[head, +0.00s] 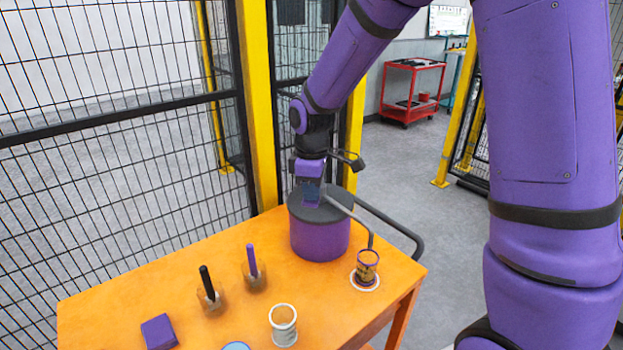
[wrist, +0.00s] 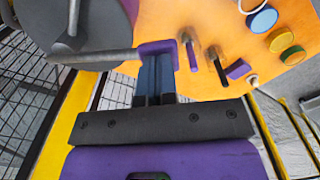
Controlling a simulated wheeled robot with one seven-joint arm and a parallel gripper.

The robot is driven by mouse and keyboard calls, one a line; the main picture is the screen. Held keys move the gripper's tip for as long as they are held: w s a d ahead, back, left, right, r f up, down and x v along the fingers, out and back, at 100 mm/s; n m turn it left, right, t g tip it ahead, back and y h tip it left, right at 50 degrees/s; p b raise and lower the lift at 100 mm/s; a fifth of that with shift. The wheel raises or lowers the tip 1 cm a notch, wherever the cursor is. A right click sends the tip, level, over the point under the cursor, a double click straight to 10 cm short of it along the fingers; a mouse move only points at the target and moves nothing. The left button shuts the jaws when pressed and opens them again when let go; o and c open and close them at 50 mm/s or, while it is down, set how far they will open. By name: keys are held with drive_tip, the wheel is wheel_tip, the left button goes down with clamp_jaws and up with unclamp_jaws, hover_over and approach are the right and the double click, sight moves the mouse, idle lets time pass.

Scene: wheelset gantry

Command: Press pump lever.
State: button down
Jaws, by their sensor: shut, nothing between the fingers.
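The pump is a purple can (head: 320,238) with a dark grey lid, standing on the orange table. A bent grey spout (head: 350,214) runs from its top toward a patterned cup (head: 366,265) on a white ring. In the wrist view a grey bar (wrist: 100,57) ends in a purple pad (wrist: 158,46), which looks like the pump lever. My gripper (head: 311,195) is shut and empty, pointing down over the pump top. In the wrist view its dark fingertips (wrist: 155,58) are at the purple pad; whether they touch it I cannot tell.
The orange table (head: 215,265) also carries a black-handled tool (head: 208,283), a purple-handled tool (head: 252,261), a purple block (head: 159,332) and a pale mug (head: 284,323). Mesh fencing (head: 100,130) stands behind. A dark curved rail (head: 395,222) lies right of the pump.

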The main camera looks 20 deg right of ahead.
drive_tip(key=shift+f, duration=0.1)
drive_tip(key=f, duration=0.1)
drive_tip(key=s+f, duration=0.1)
drive_tip(key=f, duration=0.2)
drive_tip(key=shift+s+a+f, duration=0.15)
drive_tip(key=shift+a+f, duration=0.05)
drive_tip(key=shift+a, duration=0.15)
drive_tip(key=shift+s+f, duration=0.25)
drive_tip(key=shift+f, duration=0.25)
approach(311, 203)
drive_tip(key=s+a+r, duration=0.1)
drive_tip(key=s+a, duration=0.1)
drive_tip(key=s, duration=0.2)
drive_tip(key=shift+w+a, duration=0.1)
drive_tip(key=shift+w, duration=0.15)
idle(0.3)
